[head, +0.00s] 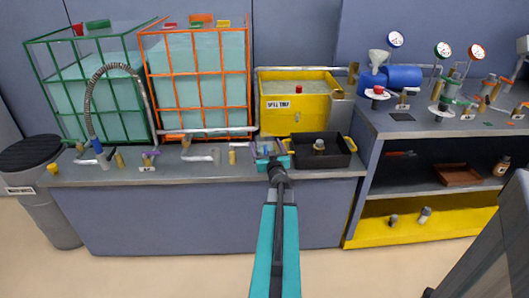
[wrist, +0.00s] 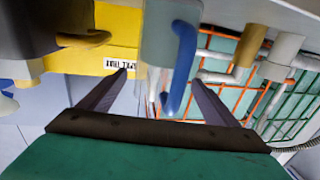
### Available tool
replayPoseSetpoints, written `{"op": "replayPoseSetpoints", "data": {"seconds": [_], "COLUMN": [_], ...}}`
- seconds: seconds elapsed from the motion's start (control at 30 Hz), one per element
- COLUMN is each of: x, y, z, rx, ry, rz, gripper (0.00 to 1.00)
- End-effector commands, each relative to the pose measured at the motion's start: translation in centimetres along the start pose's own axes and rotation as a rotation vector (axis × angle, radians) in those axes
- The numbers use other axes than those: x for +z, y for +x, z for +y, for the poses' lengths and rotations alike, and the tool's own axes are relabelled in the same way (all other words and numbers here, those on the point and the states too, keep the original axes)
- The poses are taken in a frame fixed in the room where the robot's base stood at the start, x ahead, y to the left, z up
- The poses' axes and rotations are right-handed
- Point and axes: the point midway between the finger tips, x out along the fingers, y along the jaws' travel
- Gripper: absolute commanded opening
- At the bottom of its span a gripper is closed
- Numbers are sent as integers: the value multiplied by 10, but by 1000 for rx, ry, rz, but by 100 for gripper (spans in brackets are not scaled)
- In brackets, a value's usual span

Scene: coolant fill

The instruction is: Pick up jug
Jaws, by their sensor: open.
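The jug (wrist: 155,35) is pale grey with a blue handle (wrist: 181,70) and shows at the top middle of the wrist view. In the head view the jug (head: 264,147) is small on the bench top, partly hidden behind my gripper. My gripper (wrist: 160,78) is open, with its two dark fingers spread on either side of the handle. The handle hangs nearer the right finger. Whether a finger touches it I cannot tell. In the head view my gripper (head: 272,160) is at the bench's front edge.
A black tray (head: 338,160) holding a small fitting stands just right of the jug. A yellow spill tray (head: 290,122) is behind. Green-caged and orange-caged tanks (head: 196,85) stand at the back left. Pipe fittings (head: 203,155) lie left of the jug. A shelf unit (head: 430,180) stands right.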

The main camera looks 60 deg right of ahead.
Motion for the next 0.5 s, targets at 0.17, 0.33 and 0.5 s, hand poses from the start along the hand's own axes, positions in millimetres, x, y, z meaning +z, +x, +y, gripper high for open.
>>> {"op": "replayPoseSetpoints", "data": {"seconds": [0.17,0.33,0.5], "x": [0,0,0], "y": [0,0,0], "z": [0,0,0], "rx": [0,0,0], "ry": [0,0,0], "rz": [0,0,0], "gripper": [83,77,48]}}
